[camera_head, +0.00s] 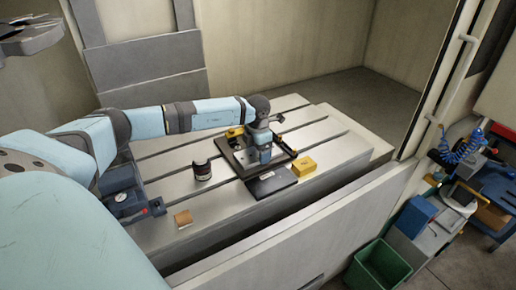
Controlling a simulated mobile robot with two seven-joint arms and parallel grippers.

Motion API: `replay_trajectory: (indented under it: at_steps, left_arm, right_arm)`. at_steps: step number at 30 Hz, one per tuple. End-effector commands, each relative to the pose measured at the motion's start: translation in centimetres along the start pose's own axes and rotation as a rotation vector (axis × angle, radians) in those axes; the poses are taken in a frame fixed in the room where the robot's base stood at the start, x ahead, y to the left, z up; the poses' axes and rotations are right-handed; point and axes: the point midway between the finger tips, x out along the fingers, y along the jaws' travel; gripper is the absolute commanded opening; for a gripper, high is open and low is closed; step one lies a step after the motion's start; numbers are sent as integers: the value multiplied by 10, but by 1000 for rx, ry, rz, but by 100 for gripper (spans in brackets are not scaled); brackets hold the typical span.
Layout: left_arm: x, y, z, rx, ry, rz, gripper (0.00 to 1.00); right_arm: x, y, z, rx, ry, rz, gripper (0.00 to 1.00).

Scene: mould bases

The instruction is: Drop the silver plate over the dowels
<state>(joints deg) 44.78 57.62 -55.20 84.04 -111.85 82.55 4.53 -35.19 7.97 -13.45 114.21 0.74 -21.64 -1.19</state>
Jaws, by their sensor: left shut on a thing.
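The silver plate (241,159) is a flat grey piece in the middle of the slotted metal table. My left gripper (261,163) reaches down from above and is shut on it. The plate appears level, over or within a dark mould base (224,150). The gripper and wrist cover part of the plate. I cannot make out the dowels, nor tell whether the plate touches them.
A yellow block (304,165) lies right of the base and a dark flat plate (270,183) in front. The table's right end (345,148) is clear.

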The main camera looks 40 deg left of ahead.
Motion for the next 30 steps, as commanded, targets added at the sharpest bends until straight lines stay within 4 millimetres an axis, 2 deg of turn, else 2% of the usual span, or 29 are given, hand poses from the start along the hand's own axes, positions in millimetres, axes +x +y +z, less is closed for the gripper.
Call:
replay_trajectory:
  at_steps: [10, 11, 12, 22, 26, 30]
  left_arm:
    - [2, 0, 0, 0, -2, 0, 46]
    - [2, 0, 0, 0, -1, 0, 89]
    - [2, 0, 0, 0, -1, 0, 98]
    - [-3, 0, 0, 0, -1, 1, 100]
    - [-22, 0, 1, 1, -4, 1, 100]
    - [-53, 1, 1, 0, -5, 2, 100]
  right_arm:
    - [1, 0, 2, 0, 0, -1, 100]
    - [1, 0, 2, 0, 0, -1, 100]
    - [1, 0, 2, 0, 0, -1, 100]
    - [2, 0, 2, 0, 0, -1, 100]
    - [3, 0, 4, 0, 0, -1, 100]
    - [5, 0, 7, 0, 1, 0, 100]
